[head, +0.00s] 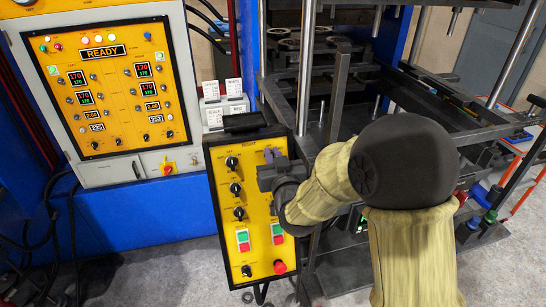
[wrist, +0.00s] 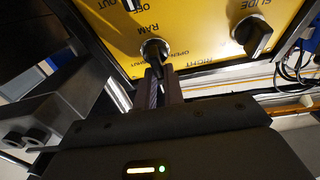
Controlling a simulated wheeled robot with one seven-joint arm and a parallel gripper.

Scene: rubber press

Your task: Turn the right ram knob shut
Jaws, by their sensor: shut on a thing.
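The right control box (head: 218,200) has a yellow face in a black frame and stands in the middle of the head view. My gripper (head: 272,156) is at its upper right part and hides the ram knob there. In the wrist view the dark ram knob (wrist: 153,47) sits on the yellow panel beside the labels RAM and OPEN/SHUT. My gripper's fingers (wrist: 162,76) are shut on it. Which way the knob points is hard to tell, as the fingers cover part of it.
A black slide knob (wrist: 254,34) is close to the right of the fingers. More black knobs (head: 236,188), green and red buttons (head: 243,240) and a red mushroom button (head: 280,267) share the face. The press frame (head: 335,95) stands close at the right.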

